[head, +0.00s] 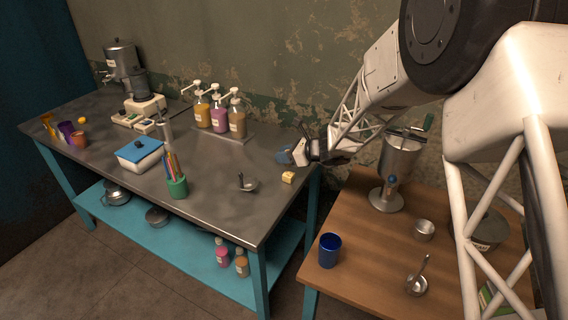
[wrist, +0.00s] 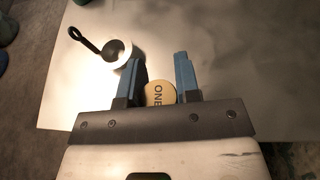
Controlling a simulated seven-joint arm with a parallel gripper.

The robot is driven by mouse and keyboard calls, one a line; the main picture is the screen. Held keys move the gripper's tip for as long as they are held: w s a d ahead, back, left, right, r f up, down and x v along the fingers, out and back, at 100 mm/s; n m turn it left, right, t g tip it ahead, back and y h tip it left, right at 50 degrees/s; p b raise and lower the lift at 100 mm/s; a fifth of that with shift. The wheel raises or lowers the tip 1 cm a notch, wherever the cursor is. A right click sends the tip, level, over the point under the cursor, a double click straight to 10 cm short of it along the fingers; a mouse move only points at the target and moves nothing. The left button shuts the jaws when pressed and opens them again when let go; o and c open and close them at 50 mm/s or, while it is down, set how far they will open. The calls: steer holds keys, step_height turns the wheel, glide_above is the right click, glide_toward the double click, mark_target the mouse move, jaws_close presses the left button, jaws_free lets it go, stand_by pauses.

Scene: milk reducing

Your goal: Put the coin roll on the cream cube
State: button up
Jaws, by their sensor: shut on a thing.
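My gripper (head: 285,157) is over the right end of the metal table, its blue fingers pointing left in the head view. In the wrist view, my gripper (wrist: 158,62) has a round, pale yellow end marked "ONE" between its fingers; this looks like the coin roll (wrist: 160,93), held close to the palm. The coin roll cannot be made out in the head view. The cream cube (head: 288,177) sits on the table near its right edge, just below the gripper in the head picture. I cannot make out the cube in the wrist view.
A small dark-handled ladle (head: 248,184) lies left of the cube; it also shows in the wrist view (wrist: 117,52). A green pencil cup (head: 177,187) and pump bottles (head: 219,115) stand farther left. A wooden table (head: 355,235) with a metal grinder (head: 396,165) is at right.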

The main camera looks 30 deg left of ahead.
steer(key=shift+f, duration=1.75)
steer(key=shift+f, duration=0.15)
steer(key=o, duration=1)
steer(key=shift+c, duration=0.2)
steer(key=shift+r, duration=0.2)
steer(key=v, duration=0.7)
steer(key=shift+d, duration=0.25)
